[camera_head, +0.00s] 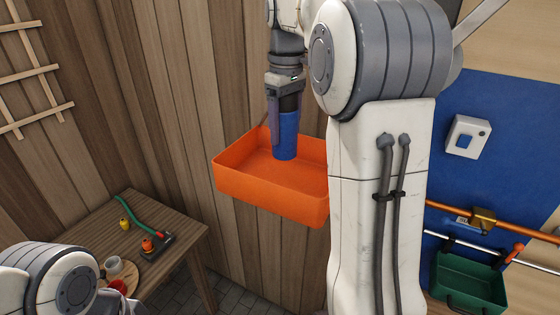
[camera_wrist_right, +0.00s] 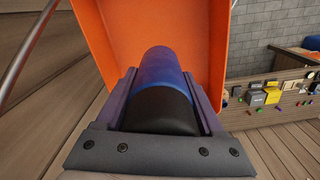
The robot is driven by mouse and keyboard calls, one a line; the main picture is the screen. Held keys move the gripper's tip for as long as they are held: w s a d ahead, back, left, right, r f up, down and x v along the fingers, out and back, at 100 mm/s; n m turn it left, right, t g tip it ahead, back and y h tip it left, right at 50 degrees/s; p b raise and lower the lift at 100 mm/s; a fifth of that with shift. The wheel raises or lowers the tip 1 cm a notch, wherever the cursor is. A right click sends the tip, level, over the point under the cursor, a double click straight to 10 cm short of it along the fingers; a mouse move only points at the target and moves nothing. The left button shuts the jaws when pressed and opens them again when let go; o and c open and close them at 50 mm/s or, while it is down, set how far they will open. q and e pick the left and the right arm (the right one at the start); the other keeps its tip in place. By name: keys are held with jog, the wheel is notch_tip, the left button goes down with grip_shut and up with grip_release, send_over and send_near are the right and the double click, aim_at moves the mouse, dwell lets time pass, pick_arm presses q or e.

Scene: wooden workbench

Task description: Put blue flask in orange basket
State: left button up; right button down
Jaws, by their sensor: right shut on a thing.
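The blue flask (camera_head: 286,135), with a dark upper part, hangs upright from my right gripper (camera_head: 286,95). My right gripper is shut on the flask's dark end. The orange basket (camera_head: 268,192) is fixed against the wooden wall, and the flask's lower end is over its open top, seemingly at or just inside it. In the right wrist view the blue flask (camera_wrist_right: 163,68) lies between the fingers of my right gripper (camera_wrist_right: 165,95), and the orange basket (camera_wrist_right: 110,30) is beyond it. Whether the flask touches the basket floor cannot be told. My left gripper is out of view.
A wooden table (camera_head: 190,232) at lower left holds a hammer (camera_head: 158,245), a cup (camera_head: 113,264) and small items. My own arm hides the basket's right end. A green basket (camera_head: 468,282) and rails are on the blue panel (camera_head: 500,130) at right.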

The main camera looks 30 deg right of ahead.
aim_at(285, 107)
notch_tip(285, 107, down, 7)
jog(key=shift+a+r+p, duration=0.15)
jog(key=shift+p, duration=0.7)
jog(key=shift+f, duration=0.35)
jog(key=shift+f, duration=0.15)
grip_release()
notch_tip(285, 107, up, 12)
jog(key=shift+r+b, duration=0.2)
jog(key=shift+b, duration=0.55)
